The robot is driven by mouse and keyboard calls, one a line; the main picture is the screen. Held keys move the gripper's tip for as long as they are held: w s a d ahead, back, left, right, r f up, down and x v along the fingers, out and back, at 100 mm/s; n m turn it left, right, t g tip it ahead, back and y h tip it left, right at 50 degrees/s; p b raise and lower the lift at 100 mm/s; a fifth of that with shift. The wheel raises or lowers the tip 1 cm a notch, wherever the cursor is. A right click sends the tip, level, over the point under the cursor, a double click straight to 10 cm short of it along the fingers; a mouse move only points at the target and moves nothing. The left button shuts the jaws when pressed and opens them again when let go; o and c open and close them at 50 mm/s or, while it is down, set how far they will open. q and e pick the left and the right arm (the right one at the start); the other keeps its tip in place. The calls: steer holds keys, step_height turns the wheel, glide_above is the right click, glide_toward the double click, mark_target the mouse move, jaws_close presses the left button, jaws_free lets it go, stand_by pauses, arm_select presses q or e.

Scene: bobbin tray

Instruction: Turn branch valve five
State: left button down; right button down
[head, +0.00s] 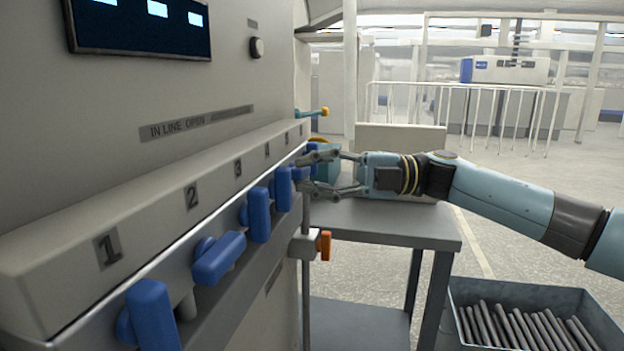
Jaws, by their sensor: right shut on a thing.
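A row of blue valve handles runs along the front of a long grey panel (150,205) with number labels above. The handle under label 1 (155,315) hangs upright, the one under 2 (220,260) lies nearly level, and those under 3 (259,215) and 4 (284,188) hang upright. My right gripper (304,174) reaches in from the right at the far end of the row, its fingers shut around a blue handle (299,173) just past the fourth, which looks like valve five. The fingers partly hide it, so its angle is hard to tell. My left gripper is not in view.
A grey side table (405,225) stands under my right arm. A grey bin (590,300) of dark rods sits on the floor at lower right. An orange handle (326,246) on a pipe fitting is just below my gripper. A dark display (140,28) is above.

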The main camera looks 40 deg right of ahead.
steer(key=shift+f+n+h, duration=0.1)
steer(key=shift+n+h, duration=0.3)
steer(key=shift+n, duration=0.4)
steer(key=shift+b, duration=0.3)
steer(key=c, duration=1.2)
jaws_free()
steer(key=shift+c, duration=0.2)
steer(key=v, duration=1.2)
steer(key=shift+w, duration=0.15)
